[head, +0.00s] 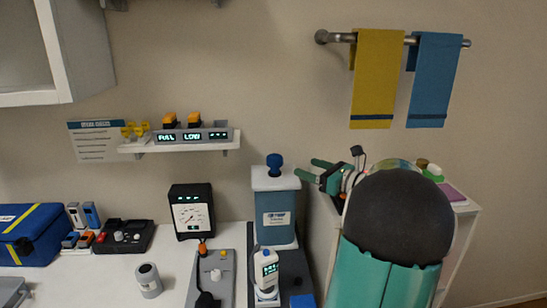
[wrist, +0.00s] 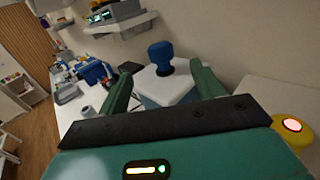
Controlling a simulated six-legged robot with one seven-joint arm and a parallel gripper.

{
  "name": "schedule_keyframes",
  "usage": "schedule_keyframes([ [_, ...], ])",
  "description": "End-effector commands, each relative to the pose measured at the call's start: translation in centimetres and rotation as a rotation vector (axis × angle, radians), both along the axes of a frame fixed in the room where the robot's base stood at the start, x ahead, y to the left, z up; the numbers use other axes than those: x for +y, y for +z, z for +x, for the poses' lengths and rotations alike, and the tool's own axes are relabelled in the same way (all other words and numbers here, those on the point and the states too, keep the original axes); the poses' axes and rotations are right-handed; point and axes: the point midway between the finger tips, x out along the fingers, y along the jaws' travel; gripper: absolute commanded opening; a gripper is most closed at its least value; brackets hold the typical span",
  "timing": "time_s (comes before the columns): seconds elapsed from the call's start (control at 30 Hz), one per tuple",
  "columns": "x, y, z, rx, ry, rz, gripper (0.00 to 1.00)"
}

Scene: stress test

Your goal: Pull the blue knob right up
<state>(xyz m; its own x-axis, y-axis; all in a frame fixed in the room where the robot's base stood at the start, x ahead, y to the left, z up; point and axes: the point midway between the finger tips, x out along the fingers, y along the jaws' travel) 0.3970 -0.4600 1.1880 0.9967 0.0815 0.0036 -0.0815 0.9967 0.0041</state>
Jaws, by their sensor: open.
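The blue knob (head: 274,163) stands upright on the white top of a blue-grey box-shaped device (head: 277,207) in the head view. A short stem shows between the knob and the top. In the wrist view the knob (wrist: 161,57) stands on the white top (wrist: 160,86), beyond and between my two green fingers. My gripper (head: 316,170) is to the right of the knob in the head view, with its fingers pointing left toward it. It is open and empty, and the fingers are apart from the knob. It also shows in the wrist view (wrist: 160,88).
A shelf (head: 185,146) with lit displays is on the wall to the left. A gauge (head: 191,211) and a white handheld device (head: 266,271) stand near the blue-grey device. Yellow (head: 377,80) and blue (head: 434,80) towels hang at upper right. Wall space above the knob is clear.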

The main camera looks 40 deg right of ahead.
Motion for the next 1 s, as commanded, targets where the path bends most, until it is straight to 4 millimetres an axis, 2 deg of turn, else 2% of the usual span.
schedule_keyframes([
  [0.17,0.4,0.0,2.5,0.001,0.006,-0.002,0.67],
  [0.6,1.2,0.0,11.0,0.003,0.006,-0.003,0.67],
  [0.8,1.3,0.0,13.1,0.003,0.005,-0.003,0.67],
  [1.0,1.4,0.0,13.5,0.003,0.004,-0.004,0.67],
])
